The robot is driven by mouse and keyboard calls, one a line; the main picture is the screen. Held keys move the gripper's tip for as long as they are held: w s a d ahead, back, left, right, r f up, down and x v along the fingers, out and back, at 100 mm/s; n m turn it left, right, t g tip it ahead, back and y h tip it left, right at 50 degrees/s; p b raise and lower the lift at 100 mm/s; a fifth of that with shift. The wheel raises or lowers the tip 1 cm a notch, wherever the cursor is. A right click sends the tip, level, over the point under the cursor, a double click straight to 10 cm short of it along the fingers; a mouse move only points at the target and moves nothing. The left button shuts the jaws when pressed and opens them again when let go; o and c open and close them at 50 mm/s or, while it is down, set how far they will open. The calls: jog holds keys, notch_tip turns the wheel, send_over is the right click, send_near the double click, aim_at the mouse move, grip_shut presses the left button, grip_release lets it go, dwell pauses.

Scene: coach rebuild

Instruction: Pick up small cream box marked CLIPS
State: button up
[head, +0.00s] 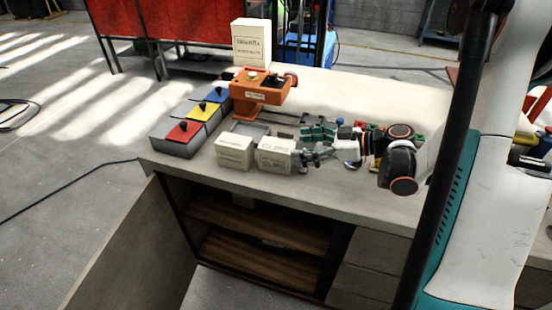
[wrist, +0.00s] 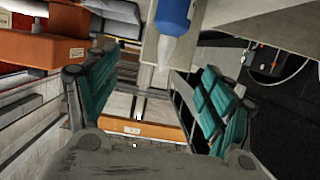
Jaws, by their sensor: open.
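Two small cream boxes stand side by side near the front of the workbench in the head view, a left one (head: 234,152) and a right one (head: 274,156). Both have dark print on the front, too small to read surely, so I cannot tell which is marked CLIPS. My gripper (head: 312,146) is open, with teal-padded fingers pointing left, just right of the right box. The lower finger overlaps that box's right edge in the picture; contact is unclear. In the wrist view my gripper (wrist: 160,68) has its fingers spread, with no box clearly between them.
An orange fixture (head: 262,90) stands behind the boxes, with a taller cream box (head: 251,45) behind it. A grey case with red, yellow and blue lids (head: 205,112) lies left. An open cabinet door (head: 135,245) juts out below. A blue-and-white bottle (wrist: 171,22) shows in the wrist view.

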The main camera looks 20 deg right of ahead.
aim_at(277, 147)
jog(key=x, duration=0.3)
jog(key=shift+a, duration=0.1)
jog(key=shift+b+x, duration=1.25)
jog(key=shift+x, duration=1.4)
jog(key=shift+s+a, duration=0.15)
jog(key=shift+s, duration=0.05)
jog(key=c, duration=1.3)
